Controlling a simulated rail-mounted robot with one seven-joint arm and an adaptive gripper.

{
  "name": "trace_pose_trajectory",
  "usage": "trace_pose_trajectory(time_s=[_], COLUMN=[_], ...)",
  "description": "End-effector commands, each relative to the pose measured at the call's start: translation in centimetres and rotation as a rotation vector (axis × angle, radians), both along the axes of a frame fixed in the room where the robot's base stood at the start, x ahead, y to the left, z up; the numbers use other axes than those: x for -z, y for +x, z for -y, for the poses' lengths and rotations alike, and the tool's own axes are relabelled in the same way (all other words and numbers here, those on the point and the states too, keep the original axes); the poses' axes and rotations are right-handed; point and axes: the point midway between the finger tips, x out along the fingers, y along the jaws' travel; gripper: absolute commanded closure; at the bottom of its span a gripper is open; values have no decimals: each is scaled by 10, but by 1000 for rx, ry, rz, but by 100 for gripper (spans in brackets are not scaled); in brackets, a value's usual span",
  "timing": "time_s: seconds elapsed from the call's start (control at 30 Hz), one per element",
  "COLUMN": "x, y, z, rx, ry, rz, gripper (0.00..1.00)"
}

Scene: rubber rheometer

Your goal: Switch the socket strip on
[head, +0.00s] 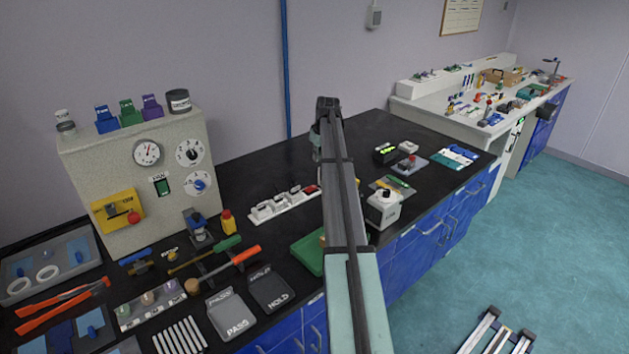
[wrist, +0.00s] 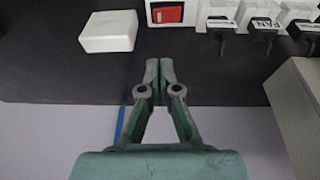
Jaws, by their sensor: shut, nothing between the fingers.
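The white socket strip (head: 270,208) lies on the black bench, left of my arm in the head view. Its red rocker switch (head: 311,189) is at the end nearest my arm. In the wrist view the switch (wrist: 167,14) is at the top edge, beside several black plugs (wrist: 262,27), one labelled FAN. My gripper (wrist: 160,66) is shut and empty, its fingertips apart from the strip, on the wall side of the red switch. I cannot tell which way the rocker is tilted.
A white block (wrist: 108,31) lies beside the strip's switch end. A grey instrument panel (head: 130,165) with dials stands left of the strip. A green mat (head: 309,253) and a white device (head: 383,209) flank my arm. Bare bench lies between strip and wall.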

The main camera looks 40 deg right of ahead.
Motion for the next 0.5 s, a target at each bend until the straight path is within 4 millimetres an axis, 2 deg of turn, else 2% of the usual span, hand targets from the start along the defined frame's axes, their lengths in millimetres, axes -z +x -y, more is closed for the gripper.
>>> trace_pose_trajectory(time_s=[0.17, 0.27, 0.5], x=[6, 16, 57], y=[2, 5, 18], z=[1, 1, 3], rx=[1, 1, 1], ry=[-1, 0, 0], rz=[0, -1, -2], gripper=[100, 100, 100])
